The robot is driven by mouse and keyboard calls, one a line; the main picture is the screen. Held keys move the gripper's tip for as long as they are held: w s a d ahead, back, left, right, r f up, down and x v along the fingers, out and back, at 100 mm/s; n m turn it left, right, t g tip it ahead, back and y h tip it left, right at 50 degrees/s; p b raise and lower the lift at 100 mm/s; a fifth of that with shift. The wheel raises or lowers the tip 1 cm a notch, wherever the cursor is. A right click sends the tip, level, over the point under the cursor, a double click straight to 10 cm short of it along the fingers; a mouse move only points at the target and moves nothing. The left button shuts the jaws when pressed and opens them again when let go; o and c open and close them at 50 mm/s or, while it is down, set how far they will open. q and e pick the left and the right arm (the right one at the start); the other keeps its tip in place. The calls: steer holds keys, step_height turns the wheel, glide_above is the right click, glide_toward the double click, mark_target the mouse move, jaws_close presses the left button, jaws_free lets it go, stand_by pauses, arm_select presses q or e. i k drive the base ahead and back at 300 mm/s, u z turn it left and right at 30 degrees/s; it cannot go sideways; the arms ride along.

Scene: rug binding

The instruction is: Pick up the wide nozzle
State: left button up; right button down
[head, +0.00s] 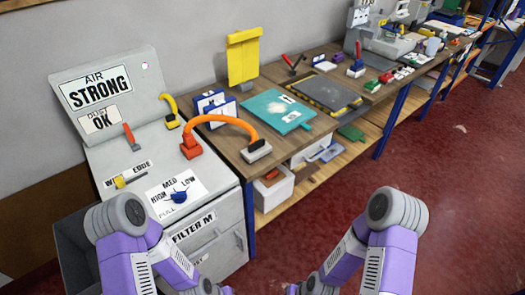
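An orange curved hose (236,120) arches from a red base (191,147) on the grey cabinet to a wide grey-white head (257,151) on the near edge of the wooden bench. This head looks like a wide nozzle, but I cannot tell for sure. A smaller yellow curved piece (172,106) stands on the cabinet behind the red base. My two purple and grey arms come up from the bottom of the view. Their lower ends run to the bottom edge, and neither gripper's fingers show.
The grey cabinet (110,165) has a sloped back panel, a red lever (130,136) and a blue knob (179,196). The wooden bench (232,140) holds a teal mat (275,108) and a dark framed tray (326,92). A white bin (272,190) sits below. The red floor (455,190) at right is clear.

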mark_target(255, 152)
steer(key=z, duration=1.55)
steer(key=i, duration=1.95)
steer(key=u, duration=2.35)
